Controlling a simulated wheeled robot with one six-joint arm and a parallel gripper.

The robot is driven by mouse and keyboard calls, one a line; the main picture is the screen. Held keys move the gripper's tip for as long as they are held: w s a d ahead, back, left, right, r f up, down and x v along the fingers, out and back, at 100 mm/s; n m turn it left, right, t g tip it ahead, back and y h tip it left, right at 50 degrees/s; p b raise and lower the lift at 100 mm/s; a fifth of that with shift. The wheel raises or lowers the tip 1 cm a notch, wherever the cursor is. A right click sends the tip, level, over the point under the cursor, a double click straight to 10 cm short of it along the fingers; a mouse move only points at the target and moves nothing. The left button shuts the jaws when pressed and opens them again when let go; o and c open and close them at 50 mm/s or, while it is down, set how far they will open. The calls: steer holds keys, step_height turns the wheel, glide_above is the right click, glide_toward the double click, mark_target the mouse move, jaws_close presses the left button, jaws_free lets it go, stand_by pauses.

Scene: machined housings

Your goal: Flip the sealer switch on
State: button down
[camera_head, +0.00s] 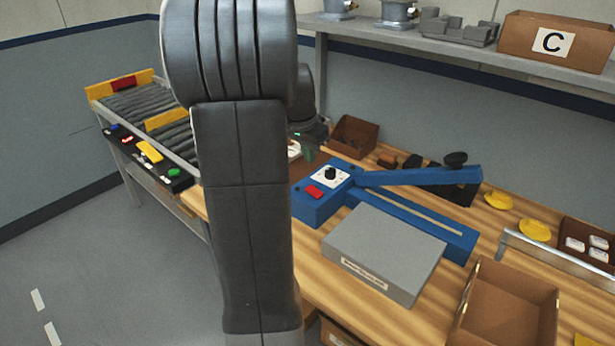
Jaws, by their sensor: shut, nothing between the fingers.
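The blue sealer (318,208) stands on the wooden bench, with its long blue lever arm (420,177) reaching to the right and ending near a black knob. A red rocker switch (314,192) sits on the top of its left end, beside a white dial plate with a black knob (330,174). I cannot tell which way the switch is tipped. My gripper (307,154) shows partly behind my arm, above the bench and just behind and left of the sealer. It is shut and empty, apart from the switch. My arm hides part of it.
A grey box (385,250) lies in front of the sealer. An open cardboard box (506,308) is at front right, a brown bin (353,136) behind. Yellow discs (534,229) lie at right. A roller conveyor (140,102) stands left; a shelf (450,55) runs above.

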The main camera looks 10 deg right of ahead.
steer(key=p, duration=0.1)
glide_toward(310, 187)
steer(key=x, duration=0.5)
steer(key=shift+d+f, duration=0.2)
steer(key=shift+d, duration=0.1)
steer(key=shift+w+f, duration=0.15)
steer(key=shift+f, duration=0.4)
steer(key=shift+a, duration=0.1)
